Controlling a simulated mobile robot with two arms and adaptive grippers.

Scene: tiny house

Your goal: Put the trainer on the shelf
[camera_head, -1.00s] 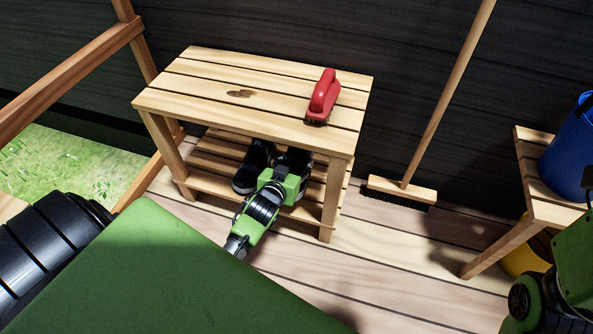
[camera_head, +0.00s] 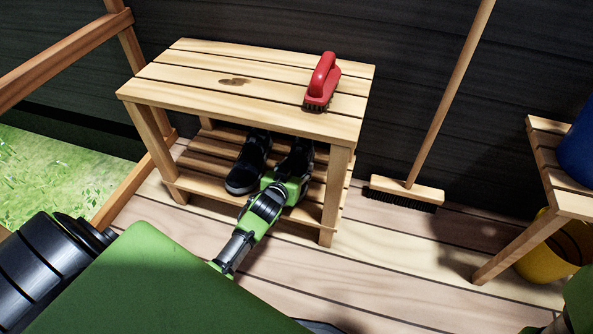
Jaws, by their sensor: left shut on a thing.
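A wooden bench (camera_head: 165,97) has a slatted lower shelf (camera_head: 205,186) under its top. A black trainer (camera_head: 249,163) sits on the lower shelf. A second dark trainer (camera_head: 296,158) is just right of it, at the end of my left gripper (camera_head: 290,178). My left gripper reaches in under the bench top from the front and is shut on this right-hand trainer. Its fingertips are largely hidden by its own wrist and the shade, so I cannot tell whether the held trainer rests on the slats. My right gripper is not in view.
A red scrubbing brush (camera_head: 322,80) lies on the bench top. A broom (camera_head: 405,190) leans on the dark wall to the right. Another wooden bench (camera_head: 520,240) stands at the right, with a blue bucket (camera_head: 578,150) on it and a yellow bucket (camera_head: 540,262) beneath. Floorboards between are clear.

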